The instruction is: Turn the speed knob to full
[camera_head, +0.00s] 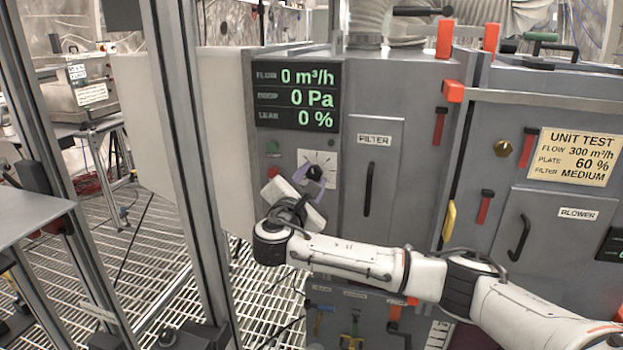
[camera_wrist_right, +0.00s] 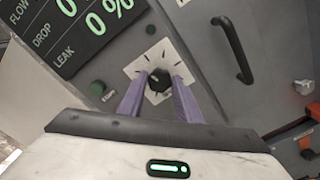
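The speed knob (camera_wrist_right: 158,84) is a small dark knob on a white square dial plate with black tick marks. It sits on the grey cabinet front under the display; in the head view it shows as a dark spot (camera_head: 314,172) partly covered by my gripper. My right gripper (camera_wrist_right: 160,90) faces the panel, with one purple finger on each side of the knob. The fingers look open around it; I cannot tell whether they touch it. In the head view my right gripper (camera_head: 308,181) is at the dial's lower part. My left gripper is not in view.
The display (camera_head: 298,96) reads 0 m³/h, 0 Pa and 0 %. A green button (camera_head: 272,147) and a red button (camera_head: 272,172) are left of the dial. The filter door handle (camera_head: 368,189) stands to the right. A metal post (camera_head: 190,150) rises at left.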

